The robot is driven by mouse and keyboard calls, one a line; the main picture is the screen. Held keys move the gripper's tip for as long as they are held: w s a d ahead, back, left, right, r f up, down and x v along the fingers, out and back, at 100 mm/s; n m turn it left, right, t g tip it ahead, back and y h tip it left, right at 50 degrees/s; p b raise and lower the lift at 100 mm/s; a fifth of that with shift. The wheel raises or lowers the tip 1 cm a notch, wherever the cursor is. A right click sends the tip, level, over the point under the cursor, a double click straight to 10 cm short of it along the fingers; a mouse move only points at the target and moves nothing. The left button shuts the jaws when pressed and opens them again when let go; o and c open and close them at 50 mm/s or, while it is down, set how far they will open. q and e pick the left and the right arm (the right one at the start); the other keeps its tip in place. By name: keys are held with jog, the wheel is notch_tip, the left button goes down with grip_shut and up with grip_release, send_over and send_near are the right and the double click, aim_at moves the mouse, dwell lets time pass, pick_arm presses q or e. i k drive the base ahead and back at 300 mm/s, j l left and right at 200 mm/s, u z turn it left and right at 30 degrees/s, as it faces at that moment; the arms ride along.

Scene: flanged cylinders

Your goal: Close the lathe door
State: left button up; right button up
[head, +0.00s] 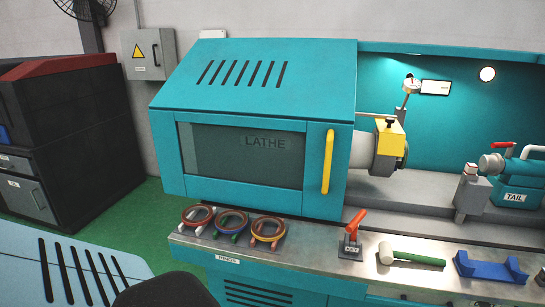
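The lathe door (318,150) is a teal hood with a dark window marked LATHE and a slotted sloping top. It stands over the left part of the lathe. Its upright yellow handle (328,162) is near its right edge. The bay (450,120) to the right of the door is uncovered, showing the chuck (387,146) with a yellow block and the tailstock (515,185) marked TAIL. Neither of my grippers is in view, and nothing touches the handle.
On the front ledge (335,268) lie several ring-shaped tools (231,222), an orange-handled lever (352,232), a green-handled mallet (415,257) and a blue cradle (490,268). A dark cabinet (75,120) stands at left. A pale blue slotted panel (110,262) fills the lower left.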

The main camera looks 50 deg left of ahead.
aim_at(308, 86)
jog(key=u, duration=1.65)
